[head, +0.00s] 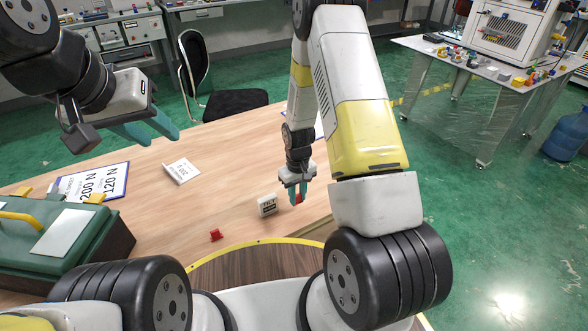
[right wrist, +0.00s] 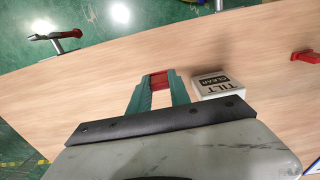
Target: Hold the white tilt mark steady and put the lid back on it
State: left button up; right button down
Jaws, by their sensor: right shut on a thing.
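The white tilt mark (head: 267,206) is a small white block with a dark label, standing on the wooden table. In the right wrist view the tilt mark (right wrist: 220,86) reads "TILT CLEAR" and sits just right of the fingers. My right gripper (head: 297,196) is low over the table beside it, shut on a small red piece (right wrist: 158,80) between its teal fingertips. A second red piece (head: 215,235) lies on the table nearer to me; it also shows in the right wrist view (right wrist: 306,56). I cannot tell which is the lid. My left gripper (head: 150,130) is open and empty above the table's far left.
A white folded card (head: 181,170) and a clipboard (head: 112,181) lie on the table. A green toolbox (head: 62,262) stands at the left. A red-handled tool (right wrist: 58,40) is by the table edge in the right wrist view. The table's middle is clear.

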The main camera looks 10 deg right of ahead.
jog(key=s+a, duration=0.2)
jog(key=s, duration=0.1)
jog(key=s+a, duration=0.1)
jog(key=s, duration=0.2)
jog(key=s+a+r, duration=0.1)
jog(key=s+a, duration=0.1)
jog(key=s, duration=0.1)
jog(key=shift+s+a, duration=0.1)
jog(key=shift+a, duration=0.2)
